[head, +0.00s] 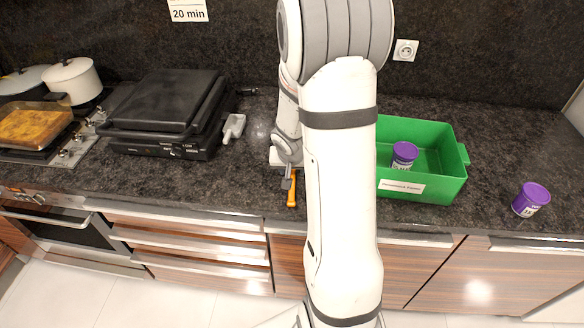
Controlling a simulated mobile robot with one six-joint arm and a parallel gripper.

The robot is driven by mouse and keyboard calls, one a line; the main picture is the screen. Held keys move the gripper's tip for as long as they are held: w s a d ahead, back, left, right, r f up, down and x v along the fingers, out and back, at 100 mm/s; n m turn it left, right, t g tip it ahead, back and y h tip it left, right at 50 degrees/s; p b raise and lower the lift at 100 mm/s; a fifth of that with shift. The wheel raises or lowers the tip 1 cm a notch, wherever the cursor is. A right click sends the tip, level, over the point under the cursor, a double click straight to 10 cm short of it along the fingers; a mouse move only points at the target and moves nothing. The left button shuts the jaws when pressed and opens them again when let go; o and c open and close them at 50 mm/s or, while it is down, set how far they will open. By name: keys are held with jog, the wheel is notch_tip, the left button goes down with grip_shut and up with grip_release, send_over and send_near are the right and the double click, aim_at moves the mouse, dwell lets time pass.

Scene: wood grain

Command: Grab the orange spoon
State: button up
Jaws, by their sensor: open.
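The orange spoon (292,196) lies on the dark counter near its front edge, in the middle of the head view. Only part of it shows beside my arm; the rest is hidden. My gripper (287,184) points down just over the spoon's far part. The fingers show small and partly covered by my arm, and they are open. I cannot tell whether they touch the spoon or are around it.
A green bin (452,187) with a purple-lidded tub (404,155) inside stands right of my arm. Another purple-lidded tub (530,199) stands further right. A black grill (160,110) and a white scoop (234,126) are to the left. The counter between scoop and arm is clear.

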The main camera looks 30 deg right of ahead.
jog(key=shift+b+x, duration=0.3)
jog(key=shift+x, duration=0.85)
grip_shut()
